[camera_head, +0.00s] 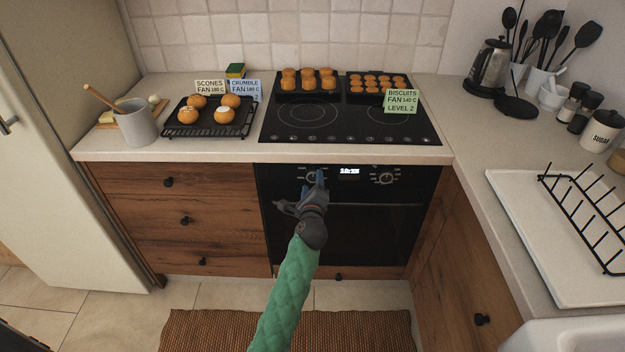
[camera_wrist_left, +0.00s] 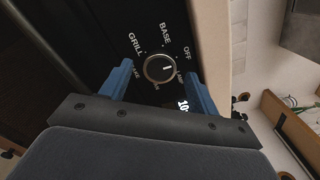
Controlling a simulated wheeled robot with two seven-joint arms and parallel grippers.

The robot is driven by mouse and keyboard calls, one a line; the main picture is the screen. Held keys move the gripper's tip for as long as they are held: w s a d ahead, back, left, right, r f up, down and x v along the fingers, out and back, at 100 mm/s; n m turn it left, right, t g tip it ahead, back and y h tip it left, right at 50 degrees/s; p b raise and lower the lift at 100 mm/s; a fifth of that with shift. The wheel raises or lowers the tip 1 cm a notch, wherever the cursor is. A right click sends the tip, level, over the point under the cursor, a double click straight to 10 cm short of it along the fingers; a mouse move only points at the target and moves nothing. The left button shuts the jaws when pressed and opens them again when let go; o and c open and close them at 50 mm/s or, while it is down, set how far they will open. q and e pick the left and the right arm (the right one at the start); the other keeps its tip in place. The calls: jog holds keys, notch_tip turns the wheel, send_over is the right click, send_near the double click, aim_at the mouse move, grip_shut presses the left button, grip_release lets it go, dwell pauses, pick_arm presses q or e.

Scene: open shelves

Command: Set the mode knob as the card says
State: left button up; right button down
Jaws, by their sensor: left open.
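The mode knob (camera_wrist_left: 160,68) is a round knob with a silvery rim on the black oven panel; it also shows in the head view (camera_head: 312,176), partly behind my gripper. GRILL, BASE and OFF are legible around it; other labels are partly hidden. Its white mark points right in the wrist view, roughly between OFF and a small label below. My left gripper (camera_wrist_left: 159,90) is open, its blue fingers on either side of the knob; contact cannot be told. Cards read SCONES FAN 180 C (camera_head: 210,87), CRUMBLE FAN 180 C (camera_head: 245,88) and BISCUITS FAN 140 C LEVEL 2 (camera_head: 401,101).
A second knob (camera_head: 386,177) lies right of the lit display (camera_head: 349,171). The oven door handle (camera_head: 375,205) runs below the panel. Round bakes sit on a black rack (camera_head: 180,130); trays of small bakes stand on the hob (camera_head: 300,135). The counter edge overhangs the panel.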

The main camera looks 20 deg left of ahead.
pick_arm(q)
jog(key=shift+x, duration=0.9)
pick_arm(e)
jog(key=shift+f, duration=0.2)
pick_arm(q)
jog(key=c, duration=1)
pick_arm(e)
jog(key=shift+w, duration=0.1)
